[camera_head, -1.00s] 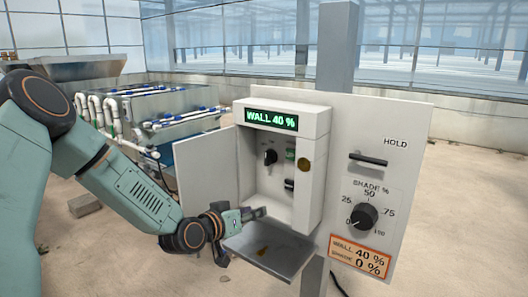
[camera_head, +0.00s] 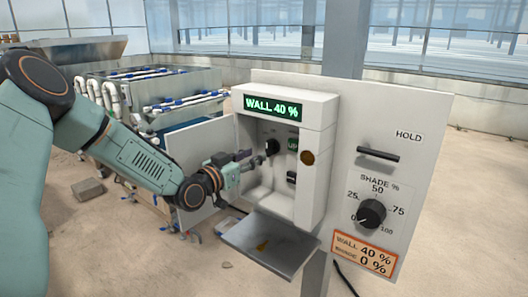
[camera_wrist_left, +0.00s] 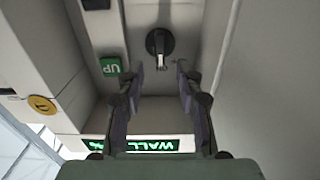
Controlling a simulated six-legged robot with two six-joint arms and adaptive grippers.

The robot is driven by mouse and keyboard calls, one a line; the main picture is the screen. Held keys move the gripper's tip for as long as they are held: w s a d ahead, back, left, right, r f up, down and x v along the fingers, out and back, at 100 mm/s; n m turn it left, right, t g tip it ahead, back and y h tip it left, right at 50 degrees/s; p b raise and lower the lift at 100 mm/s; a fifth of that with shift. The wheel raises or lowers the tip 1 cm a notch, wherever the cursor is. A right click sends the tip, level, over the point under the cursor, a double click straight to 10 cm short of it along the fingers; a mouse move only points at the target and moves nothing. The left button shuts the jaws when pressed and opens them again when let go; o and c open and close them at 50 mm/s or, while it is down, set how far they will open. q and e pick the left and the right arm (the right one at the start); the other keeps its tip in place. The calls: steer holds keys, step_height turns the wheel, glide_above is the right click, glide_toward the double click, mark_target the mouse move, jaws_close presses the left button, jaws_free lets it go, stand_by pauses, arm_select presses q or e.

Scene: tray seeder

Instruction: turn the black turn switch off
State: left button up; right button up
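The black turn switch (camera_head: 271,147) sits on the back wall of the open control box, below the green "WALL 40 %" display. In the upside-down left wrist view, the switch (camera_wrist_left: 159,43) is a round knob with a lighter bar pointing down at a small label that appears to read ON. My left gripper (camera_head: 257,157) is inside the box opening, just in front of the switch. In the left wrist view its two fingers (camera_wrist_left: 160,75) are apart, either side of the label, with nothing between them. My right gripper is not in view.
A green UP button (camera_head: 292,144) and a black switch (camera_head: 291,178) are beside the turn switch. The box door (camera_head: 190,160) hangs open at left, and a lower flap (camera_head: 270,243) juts forward. The panel at right carries a shade dial (camera_head: 371,213) and a HOLD handle (camera_head: 378,155).

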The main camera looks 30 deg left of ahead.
mark_target(267, 149)
arm_select(q)
steer(key=w, duration=0.4)
steer(key=shift+w+d+f, duration=0.15)
steer(key=shift+w+f, duration=0.15)
steer(key=shift+w, duration=0.05)
steer(key=shift+w+d+r, duration=0.15)
steer(key=shift+w, duration=0.35)
steer(key=shift+w+a, duration=0.1)
steer(key=shift+a, duration=0.1)
steer(key=shift+w+d, duration=0.1)
steer(key=shift+w, duration=0.05)
steer(key=shift+c, duration=1.2)
jaws_close()
